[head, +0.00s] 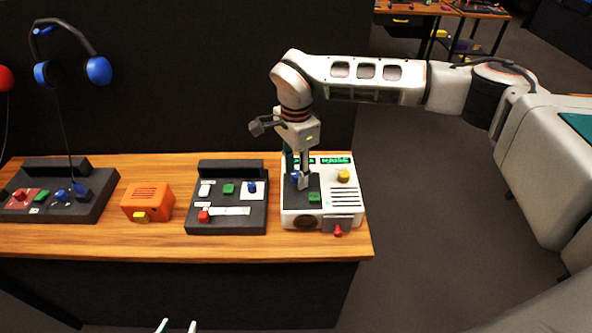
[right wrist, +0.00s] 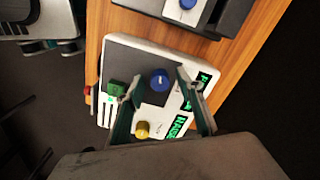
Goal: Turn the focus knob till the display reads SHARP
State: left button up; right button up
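The white and dark grey panel box (head: 290,218) stands at the right end of the bench. It carries a blue knob (right wrist: 159,79), a yellow knob (head: 343,175) and a green button (head: 314,197). No label tells me which knob is focus. My right gripper (head: 301,181) points down over the blue knob. In the right wrist view its fingers stand apart on either side of that knob, with gaps. My left gripper (head: 176,327) shows only its separated fingertips, low in front of the bench.
Left of the box stand a dark panel (head: 228,222) with buttons, an orange box (head: 147,200) and another dark panel (head: 88,208) with coloured controls. Blue headphones (head: 70,60) hang above it. A red lever (head: 338,231) sticks out at the white box's front.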

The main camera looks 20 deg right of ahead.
grip_shut()
pick_arm(q)
jog(key=shift+s+f, duration=0.2)
jog(key=shift+s+f, duration=0.1)
pick_arm(e)
jog(key=shift+m, duration=0.3)
jog(key=m, duration=0.5)
jog(key=shift+m, duration=1.8)
grip_release()
